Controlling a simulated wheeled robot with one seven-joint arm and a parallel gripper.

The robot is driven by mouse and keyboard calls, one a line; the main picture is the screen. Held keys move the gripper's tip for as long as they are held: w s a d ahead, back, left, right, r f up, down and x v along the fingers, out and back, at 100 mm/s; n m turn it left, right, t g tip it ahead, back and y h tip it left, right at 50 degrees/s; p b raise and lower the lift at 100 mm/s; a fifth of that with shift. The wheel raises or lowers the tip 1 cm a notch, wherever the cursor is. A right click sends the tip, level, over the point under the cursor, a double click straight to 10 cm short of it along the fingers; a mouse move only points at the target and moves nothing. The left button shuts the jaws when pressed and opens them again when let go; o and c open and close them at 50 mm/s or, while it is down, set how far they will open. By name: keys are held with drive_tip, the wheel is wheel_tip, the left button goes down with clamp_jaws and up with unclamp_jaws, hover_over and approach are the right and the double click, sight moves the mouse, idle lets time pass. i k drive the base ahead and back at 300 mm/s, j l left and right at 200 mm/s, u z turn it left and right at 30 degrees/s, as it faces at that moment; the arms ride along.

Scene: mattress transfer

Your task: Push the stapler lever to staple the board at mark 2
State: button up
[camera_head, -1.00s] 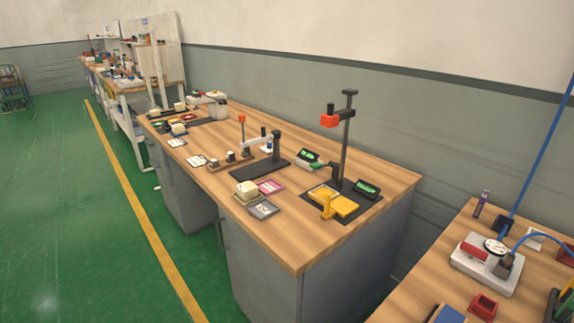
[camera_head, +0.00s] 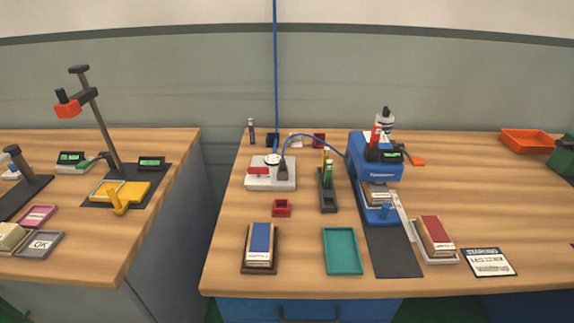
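A blue bench stapler (camera_head: 372,171) stands toward the back of the right-hand workbench. A lever with an orange tip (camera_head: 415,160) sticks out to the right from its upper part. A small brown and white board (camera_head: 377,193) sits low in the stapler, below its head. Its mark numbers are too small to read. A dark mat or guide (camera_head: 391,252) runs forward from the stapler's base. My gripper is not in view.
The workbench (camera_head: 305,272) also carries a blue-topped stack (camera_head: 260,243), a teal tray (camera_head: 342,251), a red-topped stack (camera_head: 435,234), a label card (camera_head: 489,262) and a gauge device (camera_head: 270,173). A gap separates it from the left bench (camera_head: 150,222).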

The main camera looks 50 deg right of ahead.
sight(416, 161)
drive_tip(key=z, duration=1.4)
